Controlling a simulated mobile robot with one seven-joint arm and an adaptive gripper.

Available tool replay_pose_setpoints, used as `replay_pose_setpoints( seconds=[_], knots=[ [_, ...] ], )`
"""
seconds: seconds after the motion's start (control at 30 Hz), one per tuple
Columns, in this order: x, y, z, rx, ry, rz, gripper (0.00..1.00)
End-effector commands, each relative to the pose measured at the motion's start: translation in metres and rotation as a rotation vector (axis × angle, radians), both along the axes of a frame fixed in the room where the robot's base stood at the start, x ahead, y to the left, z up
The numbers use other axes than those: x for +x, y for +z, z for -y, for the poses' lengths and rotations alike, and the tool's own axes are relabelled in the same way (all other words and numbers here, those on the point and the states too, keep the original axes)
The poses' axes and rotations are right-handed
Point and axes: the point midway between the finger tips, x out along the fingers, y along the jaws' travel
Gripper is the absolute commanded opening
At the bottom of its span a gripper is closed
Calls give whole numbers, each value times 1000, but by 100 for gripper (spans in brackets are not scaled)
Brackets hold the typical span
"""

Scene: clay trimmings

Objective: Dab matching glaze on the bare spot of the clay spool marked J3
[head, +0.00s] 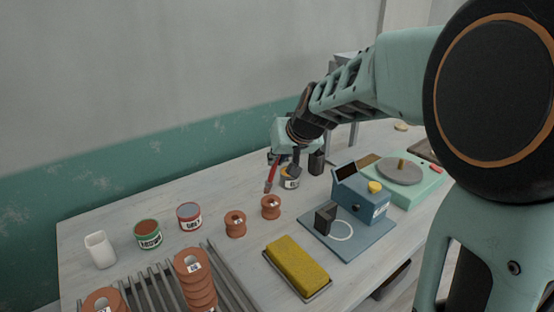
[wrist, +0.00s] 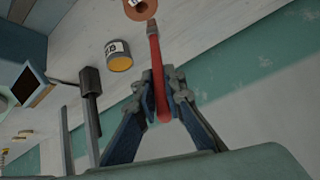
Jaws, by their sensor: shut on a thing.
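My gripper (head: 277,158) is shut on a red-handled brush (head: 271,177), which points down above the right one of two loose terracotta spools (head: 271,212). In the wrist view the brush (wrist: 157,75) runs between the fingers (wrist: 160,95), its tip just short of a spool (wrist: 148,13); I cannot tell whether they touch. The other loose spool (head: 235,230) stands to the left. The spool labels are too small to read surely, so I cannot tell which is J3. Glaze tins stand nearby: a green-banded one (head: 148,241), a red-topped one (head: 189,223) and a yellow-filled one (wrist: 118,62).
Stacked spools (head: 197,285) stand by a slatted rack (head: 233,277) at front left. A white cup (head: 100,252) is at far left. A yellow sponge (head: 297,265) lies in a tray at front. A blue device (head: 362,208) and a green wheel unit (head: 415,187) occupy the right.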

Motion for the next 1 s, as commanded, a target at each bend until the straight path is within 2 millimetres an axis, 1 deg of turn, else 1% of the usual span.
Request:
replay_pose_setpoints(
  seconds=[0.03,0.57,0.67,1.0],
  knots=[
    [0,8,0,0,1,1,0],
    [1,50,0,-1,0,2,0],
    [0,52,0,0,-1,2,0],
    [0,51,0,-1,-1,1,0]
  ],
)
